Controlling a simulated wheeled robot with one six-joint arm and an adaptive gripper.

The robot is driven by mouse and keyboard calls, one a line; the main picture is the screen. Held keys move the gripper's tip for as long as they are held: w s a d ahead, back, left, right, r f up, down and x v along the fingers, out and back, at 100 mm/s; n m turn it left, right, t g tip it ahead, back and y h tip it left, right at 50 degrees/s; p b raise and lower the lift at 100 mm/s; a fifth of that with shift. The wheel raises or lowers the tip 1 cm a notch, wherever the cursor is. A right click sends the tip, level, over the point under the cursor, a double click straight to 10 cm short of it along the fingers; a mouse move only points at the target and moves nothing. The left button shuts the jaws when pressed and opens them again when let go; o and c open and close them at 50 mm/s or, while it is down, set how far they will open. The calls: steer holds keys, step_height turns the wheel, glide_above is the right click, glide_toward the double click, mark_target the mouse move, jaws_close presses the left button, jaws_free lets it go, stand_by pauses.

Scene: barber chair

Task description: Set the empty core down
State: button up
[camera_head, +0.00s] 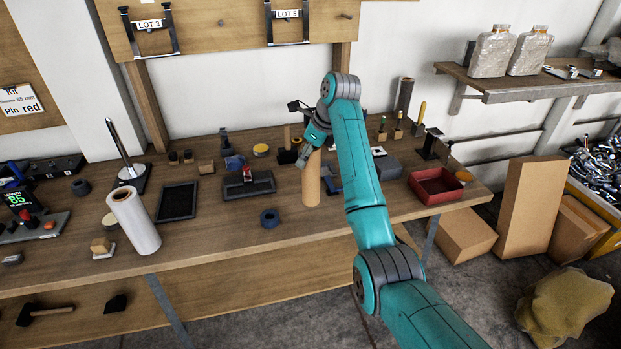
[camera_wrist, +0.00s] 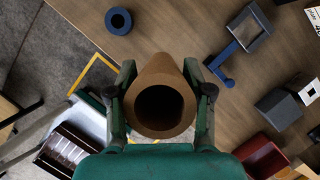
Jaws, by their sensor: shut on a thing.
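The empty core is a plain brown cardboard tube (camera_head: 312,182), upright over the front part of the workbench (camera_head: 230,235). My gripper (camera_head: 308,155) has its fingers around the upper end of the core. In the wrist view the core (camera_wrist: 160,70) sits between the two fingers of my gripper (camera_wrist: 162,92), with its dark hollow end facing the camera. The core's lower end is close to the bench top in the head view; I cannot tell whether it touches.
A white roll (camera_head: 133,222) stands farther left. A red bin (camera_head: 437,186) is at the bench's right end. Bare wood shows between the blue ring and white roll.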

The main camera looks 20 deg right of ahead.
mark_target(311, 176)
steer(key=shift+f, duration=3.05)
steer(key=o, duration=1.2)
steer(key=shift+o, duration=0.2)
